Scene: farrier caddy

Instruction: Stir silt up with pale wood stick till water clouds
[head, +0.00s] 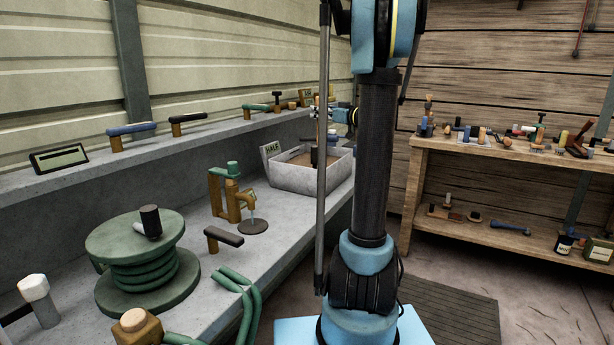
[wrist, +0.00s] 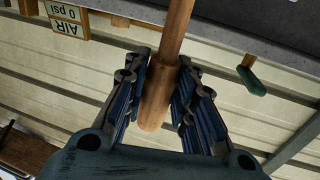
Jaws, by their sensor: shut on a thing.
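My gripper (wrist: 160,88) is shut on a pale wood stick (wrist: 170,50) in the wrist view. The stick lies between both ribbed finger pads, its rounded end toward my palm and its other end running out of the top of the picture. In the head view my gripper (head: 338,113) is small and partly hidden behind my arm, above the right part of a grey trough (head: 305,181) with brown contents (head: 298,158). A sign reading "HALF" (head: 271,148) stands at the trough's left. Whether the stick's far end touches the contents cannot be told.
A green hose reel (head: 140,265), an ochre tap-like fitting (head: 233,200) and a dark-handled tool (head: 223,236) stand on the grey counter left of the trough. A ledge behind holds several handles. A cluttered wooden bench (head: 500,150) is at the right.

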